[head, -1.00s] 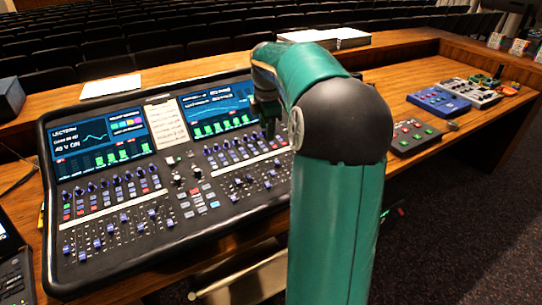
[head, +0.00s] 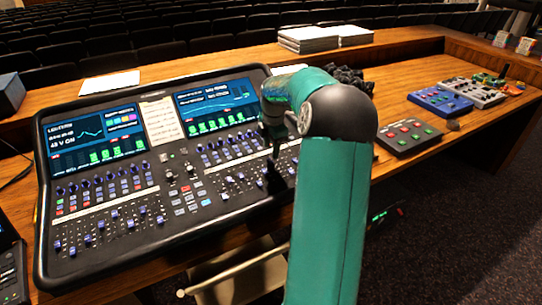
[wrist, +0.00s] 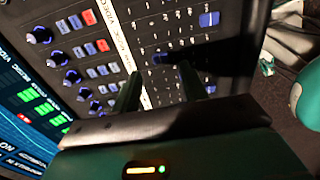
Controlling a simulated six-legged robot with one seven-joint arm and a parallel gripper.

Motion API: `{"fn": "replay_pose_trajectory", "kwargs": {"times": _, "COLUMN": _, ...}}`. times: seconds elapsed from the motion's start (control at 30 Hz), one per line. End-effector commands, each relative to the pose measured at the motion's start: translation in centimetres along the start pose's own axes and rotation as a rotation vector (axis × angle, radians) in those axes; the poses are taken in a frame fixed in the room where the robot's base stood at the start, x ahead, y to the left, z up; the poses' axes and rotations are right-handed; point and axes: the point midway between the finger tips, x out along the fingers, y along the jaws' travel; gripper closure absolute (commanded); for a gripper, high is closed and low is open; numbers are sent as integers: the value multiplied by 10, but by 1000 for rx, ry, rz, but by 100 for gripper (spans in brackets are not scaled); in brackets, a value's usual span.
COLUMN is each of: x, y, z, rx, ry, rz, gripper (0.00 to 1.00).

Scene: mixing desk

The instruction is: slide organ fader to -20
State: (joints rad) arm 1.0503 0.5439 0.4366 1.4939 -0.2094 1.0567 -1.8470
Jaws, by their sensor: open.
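The mixing desk (head: 180,205) has two fader banks, and my gripper (head: 272,172) is low over the right bank. In the wrist view, the two dark fingers of my gripper (wrist: 160,88) are apart and point at the fader area beside the white label strip (wrist: 122,38). A blue fader cap (wrist: 158,57) shows just beyond and between the fingertips; I cannot tell whether they touch it. Another blue cap (wrist: 208,19) lies farther off. The strip lettering is too small to tell which fader is the organ's.
Blue knobs (wrist: 38,34) and lit buttons sit across the strip from the faders. Two screens, the left (head: 97,137) and right (head: 217,105), stand at the desk's back. A small button box (head: 409,135) lies to the right. Papers (head: 325,37) lie behind.

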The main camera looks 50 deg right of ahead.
Motion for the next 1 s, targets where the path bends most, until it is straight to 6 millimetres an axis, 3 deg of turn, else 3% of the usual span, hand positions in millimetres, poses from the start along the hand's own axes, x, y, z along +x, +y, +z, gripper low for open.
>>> {"fn": "replay_pose_trajectory", "kwargs": {"times": 0.1, "x": 22, "y": 0, "z": 0, "rx": -2, "ry": 1, "rz": -2, "gripper": 56}}
{"fn": "replay_pose_trajectory", "kwargs": {"times": 0.23, "x": 37, "y": 0, "z": 0, "rx": -3, "ry": 1, "rz": -1, "gripper": 56}}
{"fn": "replay_pose_trajectory", "kwargs": {"times": 0.6, "x": 44, "y": 0, "z": 1, "rx": -3, "ry": -1, "rz": 0, "gripper": 56}}
{"fn": "replay_pose_trajectory", "kwargs": {"times": 0.83, "x": 44, "y": 0, "z": 1, "rx": -3, "ry": -1, "rz": 0, "gripper": 100}}
{"fn": "replay_pose_trajectory", "kwargs": {"times": 1.0, "x": 44, "y": 0, "z": 1, "rx": -3, "ry": -1, "rz": 0, "gripper": 100}}
